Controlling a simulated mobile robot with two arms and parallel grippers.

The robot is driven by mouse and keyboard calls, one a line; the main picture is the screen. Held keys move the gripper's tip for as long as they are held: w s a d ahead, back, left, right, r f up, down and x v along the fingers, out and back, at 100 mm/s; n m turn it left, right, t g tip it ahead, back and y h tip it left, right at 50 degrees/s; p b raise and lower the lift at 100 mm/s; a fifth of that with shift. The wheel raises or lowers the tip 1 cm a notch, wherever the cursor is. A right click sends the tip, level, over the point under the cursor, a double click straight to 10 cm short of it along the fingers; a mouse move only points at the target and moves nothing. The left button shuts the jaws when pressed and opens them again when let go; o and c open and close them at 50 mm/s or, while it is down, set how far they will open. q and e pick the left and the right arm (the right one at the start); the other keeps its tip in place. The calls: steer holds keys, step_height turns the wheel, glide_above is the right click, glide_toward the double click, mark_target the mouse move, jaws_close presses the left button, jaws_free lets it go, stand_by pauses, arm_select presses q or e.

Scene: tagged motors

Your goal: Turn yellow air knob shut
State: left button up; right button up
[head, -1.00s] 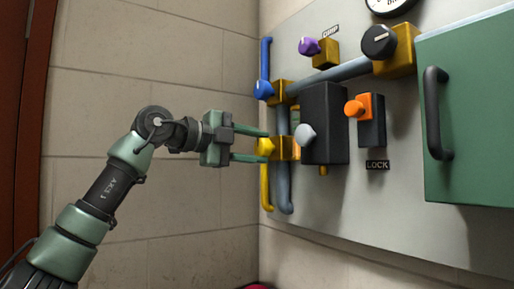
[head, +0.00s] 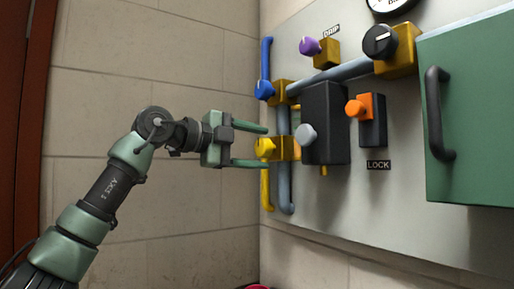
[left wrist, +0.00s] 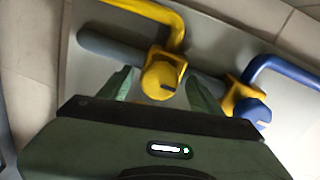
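The yellow air knob (head: 265,147) sits on a brass valve block at the lower left of the panel, with a yellow pipe (head: 265,190) below it. In the left wrist view the knob (left wrist: 160,80) shows a dark mark on its face. My left gripper (head: 267,146) is open, with one finger above and one below the knob in the head view. In the left wrist view its fingertips (left wrist: 159,82) lie on either side of the knob, with gaps visible. Whether they reach past its face is hard to tell. My right gripper is out of view.
A blue knob (head: 264,90) with a blue pipe is just above. A black box with a grey knob (head: 305,135), an orange lock knob (head: 357,107), a purple knob (head: 310,46) and a green cabinet (head: 470,120) are to the right.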

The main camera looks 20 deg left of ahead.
arm_select(q)
steer(key=b+v, duration=0.2)
steer(key=v, duration=0.5)
steer(key=shift+s+a, duration=0.25)
steer(key=shift+s, duration=0.05)
stand_by(0.3)
